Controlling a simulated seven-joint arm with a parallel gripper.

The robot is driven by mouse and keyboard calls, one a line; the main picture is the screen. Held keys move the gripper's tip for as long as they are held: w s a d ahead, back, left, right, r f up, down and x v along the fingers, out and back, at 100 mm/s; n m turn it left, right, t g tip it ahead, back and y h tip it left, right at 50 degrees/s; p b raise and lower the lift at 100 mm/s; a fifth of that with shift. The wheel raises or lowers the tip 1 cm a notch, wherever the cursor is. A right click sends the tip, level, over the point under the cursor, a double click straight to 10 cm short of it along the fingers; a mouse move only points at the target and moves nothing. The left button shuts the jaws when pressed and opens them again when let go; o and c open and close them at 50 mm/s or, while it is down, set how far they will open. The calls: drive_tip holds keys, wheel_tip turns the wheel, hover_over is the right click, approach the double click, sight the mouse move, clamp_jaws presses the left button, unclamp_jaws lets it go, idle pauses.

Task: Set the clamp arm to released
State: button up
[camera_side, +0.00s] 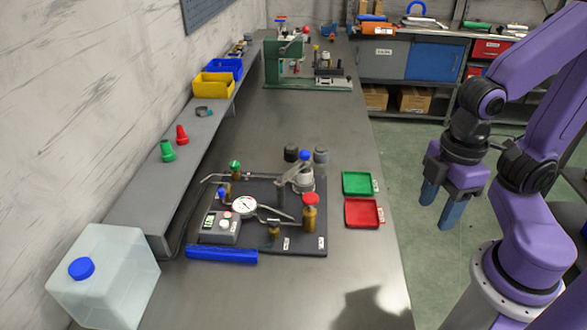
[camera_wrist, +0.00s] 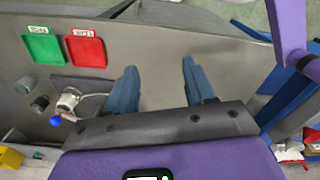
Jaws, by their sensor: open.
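The clamp arm (camera_side: 292,172) is a grey lever on a steel cylindrical fitting at the back right of a dark fixture plate (camera_side: 312,245), with a blue knob (camera_side: 305,155) above it. The arm slants in the side view; I cannot tell its setting. In the wrist view the steel fitting (camera_wrist: 70,100) and blue knob (camera_wrist: 56,121) show at the lower left, partly near my wrist's edge. My gripper (camera_side: 440,203) hangs open and empty to the right of the bench, well apart from the clamp. Its two blue fingers (camera_wrist: 159,75) are spread in the wrist view.
A green tray (camera_side: 358,183) and a red tray (camera_side: 363,213) lie right of the plate. A gauge (camera_side: 244,206), a red-topped brass valve (camera_side: 310,214) and two dark cylinders crowd around the clamp. A blue bar (camera_side: 222,255) lies in front.

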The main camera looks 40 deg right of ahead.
drive_tip(key=f+m+g, duration=0.1)
drive_tip(key=m+g, duration=0.2)
drive_tip(key=m, duration=0.1)
drive_tip(key=m+t+y, duration=1)
drive_tip(key=m+y, duration=0.6)
drive_tip(key=m, duration=1.3)
approach(305, 155)
drive_tip(key=x, duration=0.6)
drive_tip(key=w+f+x, duration=0.1)
drive_tip(key=x, duration=0.2)
drive_tip(key=shift+w+a, duration=0.1)
drive_tip(key=shift+w, duration=0.05)
drive_tip(key=shift+r, duration=0.1)
clamp_jaws()
